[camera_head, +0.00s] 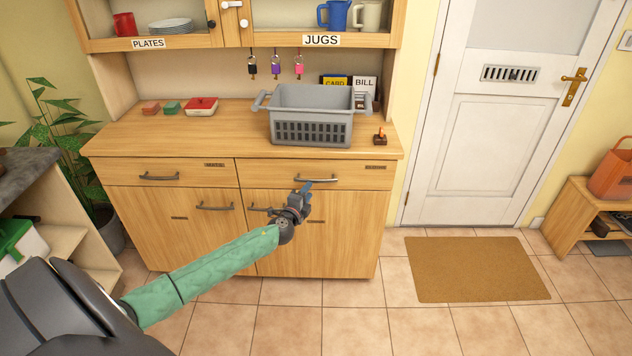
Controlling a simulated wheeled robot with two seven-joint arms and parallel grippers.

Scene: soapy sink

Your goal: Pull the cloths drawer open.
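A wooden dresser has two closed drawers side by side under its worktop. The left drawer (200,172) has a dark bar handle (160,177) and a small label (214,165). The right drawer (345,169) has a similar handle (330,178) and a small label (375,168). Both labels are too small to read, so I cannot tell which is the cloths drawer. My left gripper (305,187) is in front of the right drawer, by the left end of its handle. I cannot tell whether it touches the handle or how far its fingers are apart. My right gripper is not in view.
Cupboard doors (330,235) with handles are below the drawers. A grey crate (312,135) and a red-lidded box (201,107) stand on the worktop. A brown doormat (480,268) lies before a white door (490,140). The tiled floor by the dresser is clear.

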